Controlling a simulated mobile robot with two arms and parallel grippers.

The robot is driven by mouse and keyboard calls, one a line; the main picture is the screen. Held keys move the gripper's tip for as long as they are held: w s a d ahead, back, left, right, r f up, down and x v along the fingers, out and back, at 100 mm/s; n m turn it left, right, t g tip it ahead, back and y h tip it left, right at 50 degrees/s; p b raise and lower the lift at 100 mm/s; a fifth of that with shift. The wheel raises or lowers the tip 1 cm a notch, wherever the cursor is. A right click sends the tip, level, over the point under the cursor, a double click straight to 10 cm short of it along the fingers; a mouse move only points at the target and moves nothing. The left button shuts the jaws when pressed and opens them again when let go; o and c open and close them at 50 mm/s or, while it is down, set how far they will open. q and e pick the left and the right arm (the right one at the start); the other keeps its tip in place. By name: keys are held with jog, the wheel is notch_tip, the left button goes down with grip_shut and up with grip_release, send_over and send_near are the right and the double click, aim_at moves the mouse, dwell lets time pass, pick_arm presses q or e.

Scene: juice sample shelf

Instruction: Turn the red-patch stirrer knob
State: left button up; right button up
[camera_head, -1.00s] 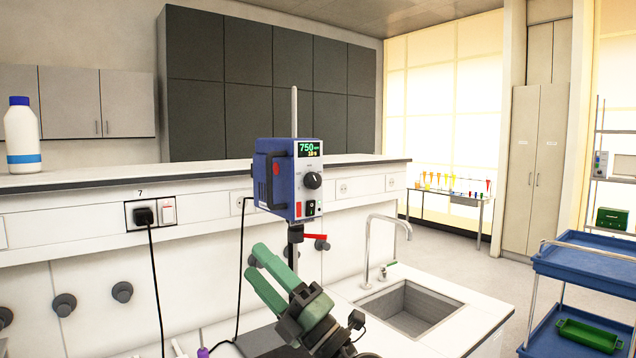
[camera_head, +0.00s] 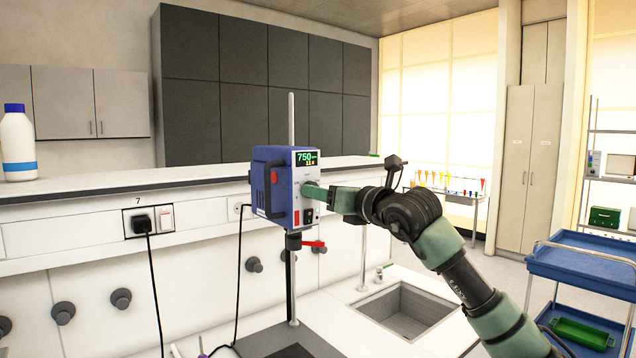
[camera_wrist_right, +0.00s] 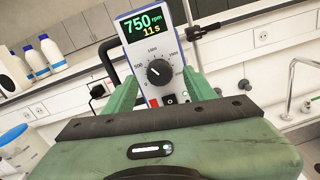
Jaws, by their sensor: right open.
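The stirrer is a blue box (camera_head: 268,180) clamped on an upright metal rod, with a pale front panel. Its display (camera_wrist_right: 146,27) reads 750 rpm and 11 s. The black round knob (camera_wrist_right: 159,72) has a white pointer mark and a printed scale around it. A red patch (camera_head: 296,218) is low on the panel, and a red switch (camera_wrist_right: 153,102) shows below the knob in the wrist view. My right gripper (camera_head: 310,192) is open at the panel, its green fingers (camera_wrist_right: 160,82) either side of the knob. Contact is unclear. In the head view the fingers hide the knob.
A sink (camera_head: 405,309) with a tap is to the right. A black cable (camera_head: 239,270) hangs left of the stirrer. A blue cart (camera_head: 585,262) stands at the right.

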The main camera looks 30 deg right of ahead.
pick_arm(q)
jog(key=shift+r+p, duration=0.4)
jog(key=shift+r, duration=0.3)
pick_arm(e)
jog(key=shift+w+a, duration=0.1)
jog(key=shift+w, duration=1.15)
grip_shut()
